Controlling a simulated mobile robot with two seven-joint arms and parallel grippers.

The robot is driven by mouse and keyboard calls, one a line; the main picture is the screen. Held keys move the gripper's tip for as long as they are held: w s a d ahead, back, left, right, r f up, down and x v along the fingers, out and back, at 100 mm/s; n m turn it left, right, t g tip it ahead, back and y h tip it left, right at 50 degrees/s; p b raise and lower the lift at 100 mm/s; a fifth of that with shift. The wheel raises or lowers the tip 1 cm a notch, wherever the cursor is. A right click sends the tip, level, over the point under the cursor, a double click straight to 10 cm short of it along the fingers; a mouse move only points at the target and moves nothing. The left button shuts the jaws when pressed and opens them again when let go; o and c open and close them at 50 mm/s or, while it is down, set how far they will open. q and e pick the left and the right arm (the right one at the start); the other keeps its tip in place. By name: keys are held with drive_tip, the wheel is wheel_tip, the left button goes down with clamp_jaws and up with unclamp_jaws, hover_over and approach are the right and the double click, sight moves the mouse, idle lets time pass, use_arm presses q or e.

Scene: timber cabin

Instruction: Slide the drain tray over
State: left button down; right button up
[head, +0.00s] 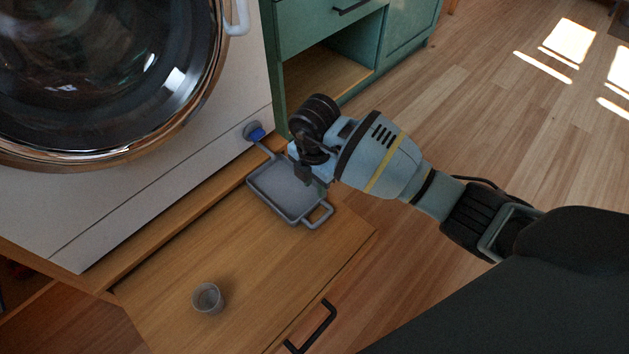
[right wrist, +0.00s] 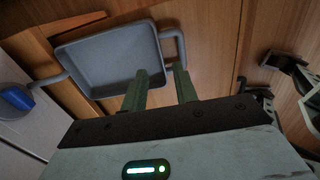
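The grey drain tray (head: 285,190) lies on a wooden pull-out surface below the round-doored machine. It is shallow, with a loop handle (head: 321,215) at its near right end and a bar at its far end. My right gripper (head: 314,186) is at the tray's right side, fingers pointing down. In the right wrist view the two green fingers (right wrist: 162,74) are spread apart, with the tray (right wrist: 110,60) and its handle just beyond the tips. I see nothing clamped between them; whether they touch the tray is unclear. My left gripper is out of view.
A grey round piece with a blue part (head: 256,134) sits by the tray's far end, against the white machine front (head: 130,205). A small cup (head: 207,298) stands on the wooden surface (head: 160,285). A green cabinet (head: 385,50) is behind. The surface between tray and cup is clear.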

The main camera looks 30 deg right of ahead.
sight(315, 204)
drive_tip(key=shift+f, duration=0.4)
wheel_tip(315, 204, down, 6)
drive_tip(key=b, duration=0.3)
drive_tip(key=shift+f, duration=0.2)
drive_tip(key=shift+f+b, duration=0.3)
drive_tip(key=shift+f, duration=0.05)
drive_tip(key=shift+c, duration=0.3)
clamp_jaws()
